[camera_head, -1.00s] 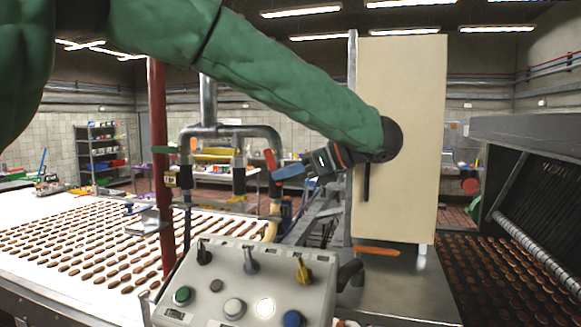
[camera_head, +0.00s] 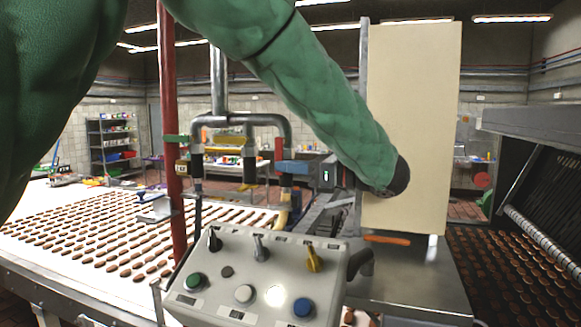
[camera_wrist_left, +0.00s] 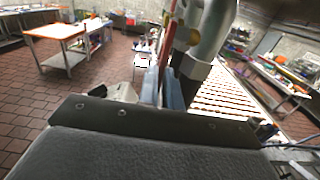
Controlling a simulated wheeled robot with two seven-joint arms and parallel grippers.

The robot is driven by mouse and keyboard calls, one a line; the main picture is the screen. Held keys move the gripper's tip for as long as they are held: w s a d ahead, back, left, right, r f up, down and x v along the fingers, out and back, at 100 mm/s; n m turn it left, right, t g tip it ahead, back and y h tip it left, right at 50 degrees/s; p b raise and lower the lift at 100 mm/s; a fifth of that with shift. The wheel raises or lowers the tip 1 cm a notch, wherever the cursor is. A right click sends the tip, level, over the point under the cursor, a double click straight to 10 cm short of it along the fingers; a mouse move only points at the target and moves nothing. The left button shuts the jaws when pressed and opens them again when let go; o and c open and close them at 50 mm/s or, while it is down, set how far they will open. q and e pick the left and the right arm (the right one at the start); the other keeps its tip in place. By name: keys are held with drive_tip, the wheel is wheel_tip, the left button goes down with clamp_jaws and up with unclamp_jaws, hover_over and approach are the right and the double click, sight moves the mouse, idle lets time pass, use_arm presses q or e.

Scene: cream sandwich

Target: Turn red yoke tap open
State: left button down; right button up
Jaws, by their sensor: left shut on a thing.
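The red tap handle (camera_head: 279,149) stands upright beside the right-hand black-sleeved leg of the grey pipe yoke (camera_head: 240,120) in the head view. My left gripper (camera_head: 284,167) reaches it from the right, its blue fingers level across the handle's lower part. In the left wrist view the red handle (camera_wrist_left: 167,38) runs down between the blue fingertips (camera_wrist_left: 162,78), beside the grey pipe (camera_wrist_left: 214,32). The left gripper is shut on the handle; the fingers partly hide its lower end. My right gripper is not in view.
A green handle (camera_head: 176,138) and a yellow handle (camera_head: 225,150) lie crosswise on the other yoke legs. A red post (camera_head: 170,110) stands left of the yoke. A button panel (camera_head: 255,275) is in front. A cream board (camera_head: 415,120) stands to the right, behind my arm.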

use_arm(q)
drive_tip(key=shift+f, duration=0.15)
drive_tip(key=c, duration=1.6)
unclamp_jaws()
drive_tip(key=shift+r, duration=0.2)
drive_tip(key=shift+s+d+r+g+h+p, duration=0.1)
drive_tip(key=shift+d+r+g+h, duration=0.65)
drive_tip(key=shift+h, duration=2.1)
drive_tip(key=shift+s+d+r+g+h+p, duration=0.1)
drive_tip(key=shift+r+g+h, duration=1.25)
drive_tip(key=shift+h, duration=1.45)
drive_tip(key=shift+s+d+r+g+h+p, duration=0.1)
drive_tip(key=shift+d+r+g+h, duration=0.4)
drive_tip(key=shift+r+h, duration=1.65)
drive_tip(key=shift+a+f+h, duration=0.15)
drive_tip(key=shift+f+h, duration=0.55)
drive_tip(key=shift+h, duration=0.2)
